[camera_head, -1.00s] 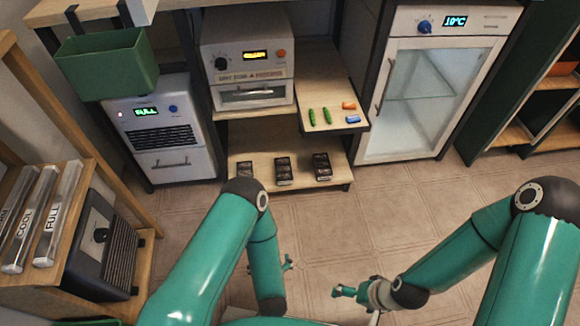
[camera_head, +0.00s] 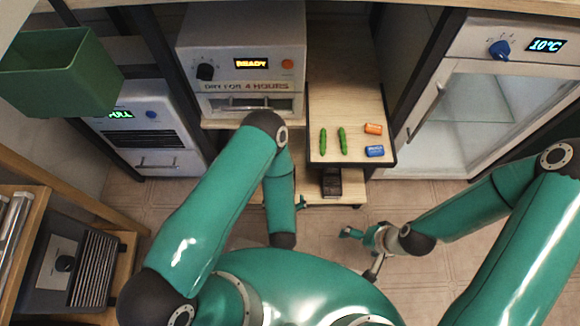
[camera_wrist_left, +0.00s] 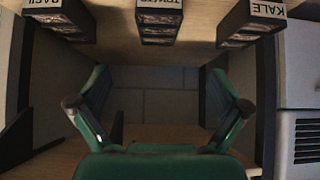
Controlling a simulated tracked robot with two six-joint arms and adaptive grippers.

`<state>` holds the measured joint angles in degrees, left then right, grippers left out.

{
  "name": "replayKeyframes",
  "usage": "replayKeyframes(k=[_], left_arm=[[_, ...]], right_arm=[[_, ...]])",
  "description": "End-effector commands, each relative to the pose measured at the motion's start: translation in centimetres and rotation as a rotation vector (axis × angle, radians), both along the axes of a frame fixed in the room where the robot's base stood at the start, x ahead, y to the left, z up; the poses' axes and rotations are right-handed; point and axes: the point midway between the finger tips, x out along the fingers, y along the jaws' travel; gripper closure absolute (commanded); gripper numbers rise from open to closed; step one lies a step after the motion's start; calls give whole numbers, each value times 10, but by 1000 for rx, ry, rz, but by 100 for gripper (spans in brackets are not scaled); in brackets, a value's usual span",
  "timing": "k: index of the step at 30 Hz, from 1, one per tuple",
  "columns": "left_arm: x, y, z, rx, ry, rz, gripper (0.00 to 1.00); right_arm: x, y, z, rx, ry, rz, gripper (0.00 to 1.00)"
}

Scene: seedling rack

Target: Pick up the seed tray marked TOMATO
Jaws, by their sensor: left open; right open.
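The dark seed tray marked TOMATO (camera_wrist_left: 160,22) is at the top middle of the left wrist view, between the tray marked BASIL (camera_wrist_left: 58,18) and the tray marked KALE (camera_wrist_left: 252,22). The labels appear inverted there. My left gripper (camera_wrist_left: 160,105) is open and empty, its two fingers spread below the TOMATO tray in that view, apart from it. In the head view my left arm hides most of the low shelf. One dark tray (camera_head: 331,182) shows there, its label too small to read. My right gripper (camera_head: 350,233) is open and empty over the floor.
The low shelf (camera_head: 345,200) lies under a higher board (camera_head: 350,105) with two green sticks, an orange block and a blue block. The dryer (camera_head: 245,60) reads READY. A glass-door cabinet (camera_head: 470,110) stands right. Floor is free at the right gripper.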

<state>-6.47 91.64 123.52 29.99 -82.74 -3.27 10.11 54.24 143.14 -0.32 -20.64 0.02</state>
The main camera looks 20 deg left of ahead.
Motion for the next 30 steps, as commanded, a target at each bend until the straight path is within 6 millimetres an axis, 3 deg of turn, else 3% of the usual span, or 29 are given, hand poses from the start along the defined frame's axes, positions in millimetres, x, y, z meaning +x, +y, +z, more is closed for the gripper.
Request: replayKeyframes(k=[5,18,30], left_arm=[[8,0,-10,-1,0,-4,0],[65,21,-73,0,-1,8,0],[88,30,-96,0,-1,11,0]], right_arm=[[-1,0,-6,0,2,1,0],[-1,0,-41,0,1,0,0],[0,0,-57,0,1,0,0]])
